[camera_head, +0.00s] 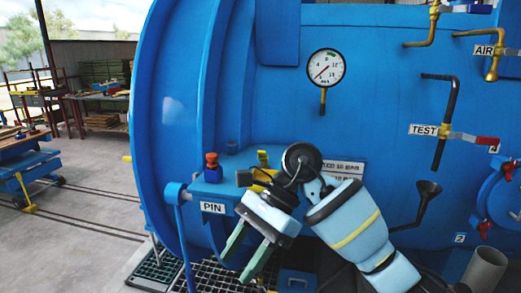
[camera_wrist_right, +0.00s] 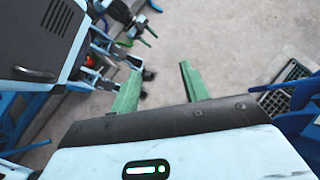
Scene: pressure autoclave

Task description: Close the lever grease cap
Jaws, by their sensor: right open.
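My right gripper (camera_head: 239,264) hangs in front of the blue autoclave vessel (camera_head: 390,110), below and right of the PIN label (camera_head: 213,208). Its two green fingers point down and left, spread apart with nothing between them; the right wrist view shows the same open fingers (camera_wrist_right: 160,68) over the floor. A small yellow fitting (camera_head: 262,158) stands on the blue housing just behind my right wrist, its lower part hidden. I cannot tell for sure whether it is the lever grease cap, or whether a cap is open.
A red-topped blue fitting (camera_head: 212,168) stands above the PIN label. A pressure gauge (camera_head: 326,67), a TEST valve pipe (camera_head: 445,125) and a black funnel (camera_head: 428,188) are on the vessel. Dark grating (camera_head: 218,276) lies below. Open floor (camera_head: 95,225) is at left.

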